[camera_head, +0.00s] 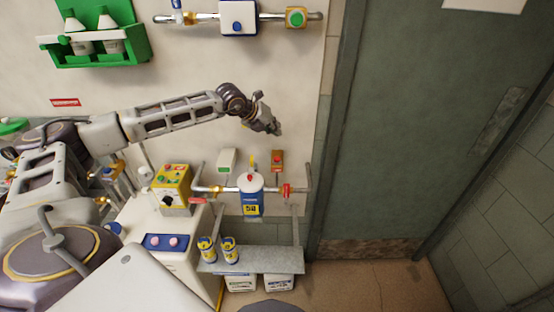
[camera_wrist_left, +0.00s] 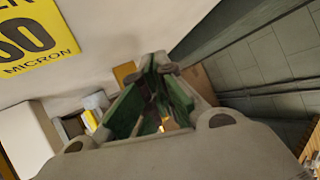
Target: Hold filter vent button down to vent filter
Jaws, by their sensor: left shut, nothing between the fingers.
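The filter (camera_head: 250,202) is a blue and white housing with a yellow label, set in a pipe run on the wall. A small red vent button (camera_head: 250,177) sits on its white top. My left gripper (camera_head: 272,128) is shut and empty, above the filter and apart from the button. In the left wrist view its green-padded fingers (camera_wrist_left: 158,92) are together. A yellow label (camera_wrist_left: 35,42) reading "MICRON" fills that view's upper left. I cannot make out the button there. My right gripper is not in view.
A red-handled valve (camera_head: 287,190) is right of the filter. A yellow control box (camera_head: 172,183) stands to its left. Below is a grey shelf (camera_head: 262,262) with two small cans (camera_head: 229,249) on it. A grey-green door (camera_head: 400,120) is at the right.

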